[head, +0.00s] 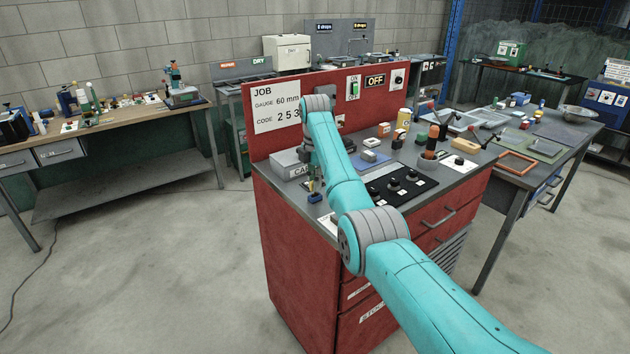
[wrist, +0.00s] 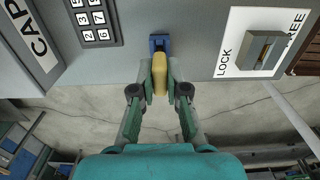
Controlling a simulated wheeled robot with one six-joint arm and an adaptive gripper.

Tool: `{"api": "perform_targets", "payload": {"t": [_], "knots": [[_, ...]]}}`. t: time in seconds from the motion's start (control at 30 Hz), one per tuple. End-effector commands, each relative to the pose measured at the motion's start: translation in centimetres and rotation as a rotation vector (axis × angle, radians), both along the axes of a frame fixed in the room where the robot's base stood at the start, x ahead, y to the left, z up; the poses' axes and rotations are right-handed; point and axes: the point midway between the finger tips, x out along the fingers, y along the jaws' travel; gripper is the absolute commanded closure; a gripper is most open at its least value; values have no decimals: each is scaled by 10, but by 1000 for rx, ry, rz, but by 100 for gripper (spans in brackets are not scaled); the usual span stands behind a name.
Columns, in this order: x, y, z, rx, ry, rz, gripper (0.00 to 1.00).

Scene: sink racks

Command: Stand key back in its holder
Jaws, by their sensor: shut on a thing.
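My gripper (wrist: 160,70) is shut on a yellow piece, which I take to be the key (wrist: 160,80), in the wrist view. A small blue piece (wrist: 159,43), perhaps the holder, shows just beyond the key at the edge of the grey worktop. I cannot tell whether the key is inside it, touching it or only in front of it. In the head view my gripper (head: 312,184) is small, at the near left end of the red cabinet's top, with the blue piece (head: 315,198) just below it.
A grey box labelled CAP (wrist: 28,38), a keypad (wrist: 92,20) and a LOCK/FREE switch (wrist: 262,50) flank the blue piece. The red cabinet (head: 305,260) also carries a black panel with knobs (head: 400,185) and several small blocks. Open floor lies to its left.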

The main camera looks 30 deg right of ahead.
Motion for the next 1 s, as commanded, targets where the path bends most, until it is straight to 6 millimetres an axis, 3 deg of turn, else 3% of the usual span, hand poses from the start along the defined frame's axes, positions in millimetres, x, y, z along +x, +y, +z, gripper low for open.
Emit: {"api": "perform_targets", "payload": {"t": [0.6,0.63,0.73,1.0], "knots": [[0,0,-13,0,-1,0,100],[0,0,-13,0,-1,0,84],[0,0,-13,0,-1,0,59],[0,0,-13,0,0,0,57]]}}
